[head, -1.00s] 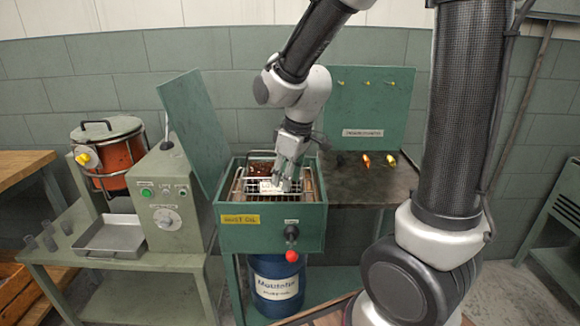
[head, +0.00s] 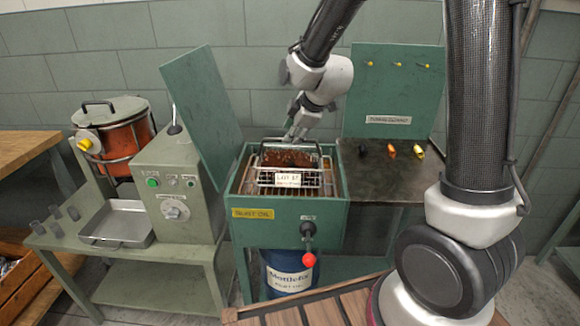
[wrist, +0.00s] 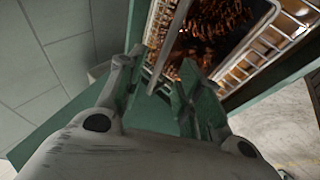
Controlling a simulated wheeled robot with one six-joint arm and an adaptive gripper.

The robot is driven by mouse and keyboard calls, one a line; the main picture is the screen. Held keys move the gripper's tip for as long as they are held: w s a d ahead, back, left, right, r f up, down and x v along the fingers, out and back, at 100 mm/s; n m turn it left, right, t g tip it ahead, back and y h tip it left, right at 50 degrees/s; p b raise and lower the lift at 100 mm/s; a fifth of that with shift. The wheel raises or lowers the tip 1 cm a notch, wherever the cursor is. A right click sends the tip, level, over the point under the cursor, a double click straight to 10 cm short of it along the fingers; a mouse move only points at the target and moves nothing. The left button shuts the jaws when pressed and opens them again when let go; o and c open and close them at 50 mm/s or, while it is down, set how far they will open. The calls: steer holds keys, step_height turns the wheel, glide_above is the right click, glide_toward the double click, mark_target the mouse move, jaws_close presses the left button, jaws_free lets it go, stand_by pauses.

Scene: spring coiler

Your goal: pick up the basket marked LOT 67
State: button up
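The wire basket (head: 314,180) sits in the open green quench tank (head: 340,205). Its front plate (head: 289,179) seems to read LOT 67, small and blurred. Its dark arched handle (head: 290,143) stands up over the basket. My gripper (head: 297,133) is at the back of the basket, level with the top of the handle. In the wrist view, my gripper (wrist: 160,88) has its fingers apart, with a bar that looks like the handle (wrist: 172,42) running down between them. I cannot tell whether either finger touches it. Brown coiled springs (wrist: 207,32) fill the basket.
The tank's raised lid (head: 203,112) stands left of my gripper. A red-knobbed lever (head: 308,258) is on the tank front. A control box (head: 176,185) and metal tray (head: 118,224) are left. A dark bench (head: 385,178) with colored handles is right.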

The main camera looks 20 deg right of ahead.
glide_above(289, 157)
steer(key=shift+s+f, duration=0.2)
steer(key=shift+f, duration=0.9)
steer(key=shift+s+f, duration=0.2)
steer(key=shift+f, duration=0.85)
jaws_close()
